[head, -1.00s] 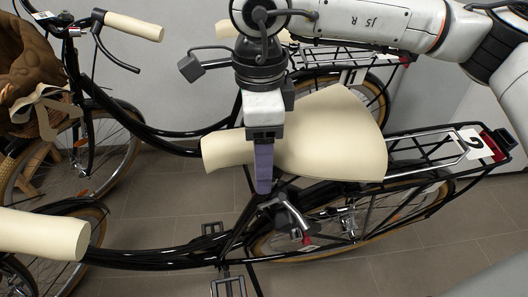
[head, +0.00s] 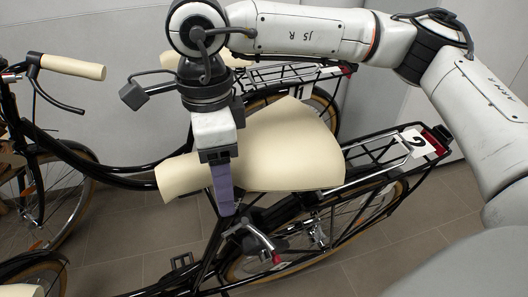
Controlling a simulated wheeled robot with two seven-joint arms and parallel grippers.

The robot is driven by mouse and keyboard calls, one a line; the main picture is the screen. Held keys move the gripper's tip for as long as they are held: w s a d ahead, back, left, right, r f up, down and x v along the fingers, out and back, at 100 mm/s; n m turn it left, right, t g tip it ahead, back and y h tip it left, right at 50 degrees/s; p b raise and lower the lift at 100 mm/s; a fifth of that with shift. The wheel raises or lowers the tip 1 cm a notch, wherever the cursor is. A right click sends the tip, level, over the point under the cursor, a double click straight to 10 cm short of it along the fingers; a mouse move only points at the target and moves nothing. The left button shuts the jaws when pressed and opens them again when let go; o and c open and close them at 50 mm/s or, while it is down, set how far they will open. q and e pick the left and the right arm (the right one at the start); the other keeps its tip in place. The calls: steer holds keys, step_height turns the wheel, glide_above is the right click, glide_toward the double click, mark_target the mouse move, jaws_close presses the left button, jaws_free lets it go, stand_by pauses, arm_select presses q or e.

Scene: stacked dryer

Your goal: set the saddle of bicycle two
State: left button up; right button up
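The cream saddle (head: 285,145) of a black bicycle is in the middle of the head view, its narrow nose (head: 178,177) pointing left. A tag marked 2 (head: 418,141) sits on this bicycle's rear rack. A clamp lever (head: 258,240) with a red tip shows at the seat tube below the saddle. My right gripper (head: 222,190) reaches down at the saddle's nose, with a purple finger against or just in front of its near side. The other finger is hidden, so I cannot tell whether it grips the saddle. My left gripper is out of view.
Another black bicycle stands behind, with a cream grip (head: 73,66) and its own rear rack (head: 290,75). A pale wall (head: 110,40) closes off the back. Bare tiled floor (head: 120,235) shows between and in front of the bicycles.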

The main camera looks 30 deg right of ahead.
steer(key=shift+d+r+p, duration=0.15)
steer(key=shift+r+p, duration=0.1)
steer(key=shift+r, duration=0.35)
steer(key=shift+d+r+p, duration=0.15)
steer(key=shift+r+p, duration=0.05)
steer(key=shift+r, duration=0.4)
steer(key=o, duration=1.2)
steer(key=shift+s, duration=0.1)
steer(key=shift+o, duration=0.2)
steer(key=shift+f, duration=0.15)
step_height(320, 180, up, 10)
steer(key=shift+r+p, duration=0.25)
steer(key=shift+p, duration=0.35)
